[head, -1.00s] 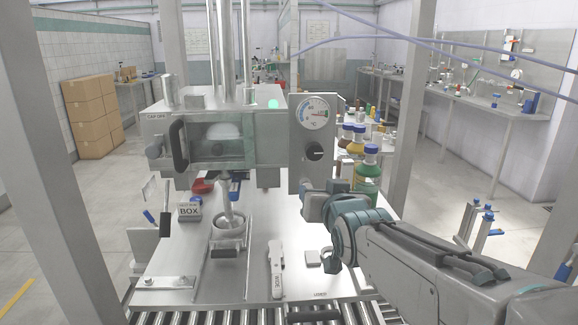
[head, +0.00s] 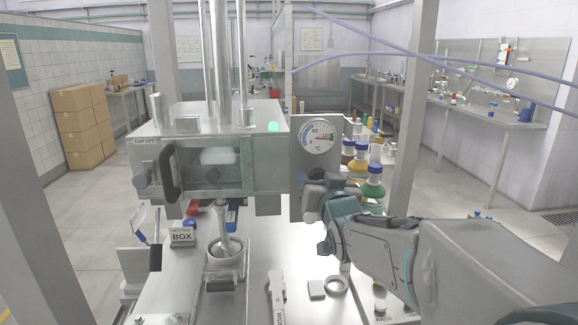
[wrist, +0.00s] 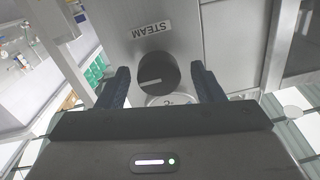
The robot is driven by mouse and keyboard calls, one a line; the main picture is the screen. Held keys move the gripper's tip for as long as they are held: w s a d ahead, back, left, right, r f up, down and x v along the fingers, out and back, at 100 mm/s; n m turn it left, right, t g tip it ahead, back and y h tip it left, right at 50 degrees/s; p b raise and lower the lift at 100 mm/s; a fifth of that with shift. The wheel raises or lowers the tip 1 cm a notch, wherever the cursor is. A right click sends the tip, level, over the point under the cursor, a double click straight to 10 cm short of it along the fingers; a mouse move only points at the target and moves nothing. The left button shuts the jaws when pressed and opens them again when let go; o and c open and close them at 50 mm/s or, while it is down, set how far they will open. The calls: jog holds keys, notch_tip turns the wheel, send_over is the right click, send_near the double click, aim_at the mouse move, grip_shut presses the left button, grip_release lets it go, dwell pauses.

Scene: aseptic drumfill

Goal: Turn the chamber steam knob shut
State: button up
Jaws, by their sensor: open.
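The steam knob (wrist: 157,73) is a round black knob with a white pointer line, on a grey panel (wrist: 210,15) under a STEAM label (wrist: 152,29). In the wrist view it sits between the two open dark fingers of my gripper (wrist: 160,88), with a gap showing on each side. I cannot tell whether the fingers touch it.
The steel chamber (head: 220,150) with a black handle (head: 168,172) stands left of the panel. Several blue-capped bottles (head: 372,182) stand close behind my arm. A frame post (head: 408,120) stands at right.

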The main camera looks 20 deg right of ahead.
jog(key=shift+w, duration=0.75)
jog(key=shift+d, duration=0.1)
jog(key=shift+s+d, duration=0.1)
jog(key=shift+c, duration=0.9)
jog(key=c, duration=0.8)
